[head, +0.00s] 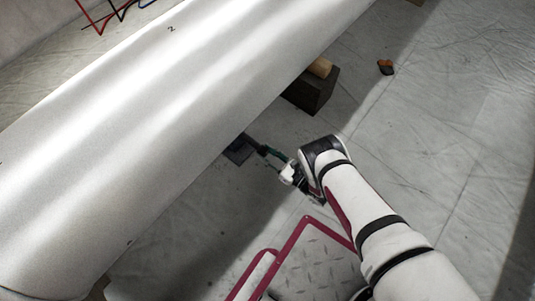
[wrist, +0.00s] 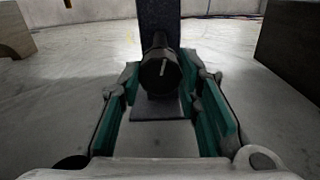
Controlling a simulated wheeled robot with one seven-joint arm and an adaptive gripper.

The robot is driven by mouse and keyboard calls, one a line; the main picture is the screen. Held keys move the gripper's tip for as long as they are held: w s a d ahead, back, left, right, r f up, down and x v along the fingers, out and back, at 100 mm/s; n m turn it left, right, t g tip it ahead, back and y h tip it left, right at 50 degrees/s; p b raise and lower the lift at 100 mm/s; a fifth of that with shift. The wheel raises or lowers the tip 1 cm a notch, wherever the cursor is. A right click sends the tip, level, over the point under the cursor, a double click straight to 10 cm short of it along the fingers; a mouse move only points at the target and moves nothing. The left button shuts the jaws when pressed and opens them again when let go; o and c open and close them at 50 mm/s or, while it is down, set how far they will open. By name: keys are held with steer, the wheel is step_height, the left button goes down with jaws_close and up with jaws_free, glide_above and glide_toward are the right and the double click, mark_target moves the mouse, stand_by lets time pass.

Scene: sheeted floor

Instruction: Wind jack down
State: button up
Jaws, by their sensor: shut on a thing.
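The jack shows in the wrist view as a dark upright post (wrist: 158,22) on a flat base plate (wrist: 160,135). A round black crank end (wrist: 161,72) with a pale mark on its face points toward the camera. My gripper (wrist: 165,88) has its green-padded fingers on either side of this crank end and is shut on it. In the head view my gripper (head: 269,152) reaches low beside the large white cylinder. The jack's dark base (head: 238,151) shows at the cylinder's lower edge; the cylinder hides its upper part.
The large white cylinder (head: 170,95) lies across the left. A dark block with a wooden piece (head: 312,92) stands behind my gripper near the cylinder. A small orange and dark object (head: 385,67) lies on the sheeted floor. Floor at right is mostly clear.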

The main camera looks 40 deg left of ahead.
steer(key=o, duration=1.1)
steer(key=shift+d+f, duration=0.1)
steer(key=shift+o, duration=0.2)
step_height(320, 180, up, 10)
